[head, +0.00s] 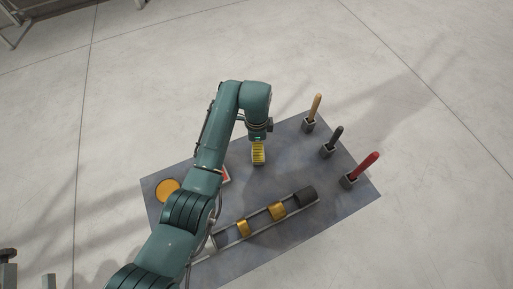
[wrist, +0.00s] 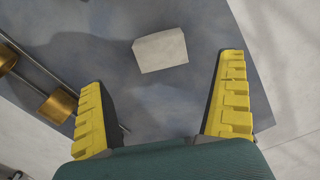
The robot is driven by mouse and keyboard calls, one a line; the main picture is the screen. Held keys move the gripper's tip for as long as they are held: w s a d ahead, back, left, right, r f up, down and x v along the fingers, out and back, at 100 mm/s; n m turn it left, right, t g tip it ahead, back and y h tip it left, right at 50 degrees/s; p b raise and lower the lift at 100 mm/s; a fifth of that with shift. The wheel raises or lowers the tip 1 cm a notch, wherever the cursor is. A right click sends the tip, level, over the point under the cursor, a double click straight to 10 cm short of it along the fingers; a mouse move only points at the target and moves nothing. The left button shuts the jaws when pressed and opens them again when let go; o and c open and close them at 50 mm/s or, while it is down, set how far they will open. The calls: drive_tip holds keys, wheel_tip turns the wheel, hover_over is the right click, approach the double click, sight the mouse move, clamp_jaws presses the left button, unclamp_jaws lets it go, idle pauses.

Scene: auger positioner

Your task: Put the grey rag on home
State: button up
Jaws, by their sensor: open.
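A pale grey, roughly square piece (wrist: 160,50), which looks like the grey rag, lies on the dark mat in the wrist view. I cannot make it out in the head view, where my gripper or arm may hide it. My gripper (head: 259,153) hangs over the middle of the mat, pointing down. Its yellow fingers are wide apart and empty in the wrist view, with the grey piece between and beyond the tips, not touched. No place is labelled home. An orange disc (head: 168,190) and a partly hidden white piece with a red edge (head: 226,174) lie left of my gripper.
A railed track with gold blocks (head: 277,211) and a dark end block (head: 306,196) runs along the mat's (head: 320,260) near side. Tan (head: 316,107), black (head: 336,135) and red (head: 366,166) handles stand in holders at the right. The mat between them and my gripper is clear.

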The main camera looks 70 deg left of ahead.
wheel_tip(320, 180, up, 3)
drive_tip(key=shift+r, duration=0.1)
drive_tip(key=w+d+r+n+t+y, duration=0.15)
drive_tip(key=w+d+r+t, duration=0.35)
drive_tip(key=w+d+r, duration=0.5)
drive_tip(key=w+d+r+t+y, duration=0.35)
drive_tip(key=w+d+r, duration=0.4)
drive_tip(key=w, duration=0.35)
drive_tip(key=s+d+r+t+h, duration=0.3)
drive_tip(key=d+r+t, duration=0.7)
drive_tip(key=d+r, duration=0.85)
drive_tip(key=s+d+r+n+t+h, duration=0.1)
drive_tip(key=s+d+r+t+h, duration=0.1)
drive_tip(key=s+d+r, duration=0.6)
drive_tip(key=shift+s+d+t+h, duration=0.25)
drive_tip(key=shift+d+t+h, duration=0.05)
drive_tip(key=shift+d+t, duration=0.55)
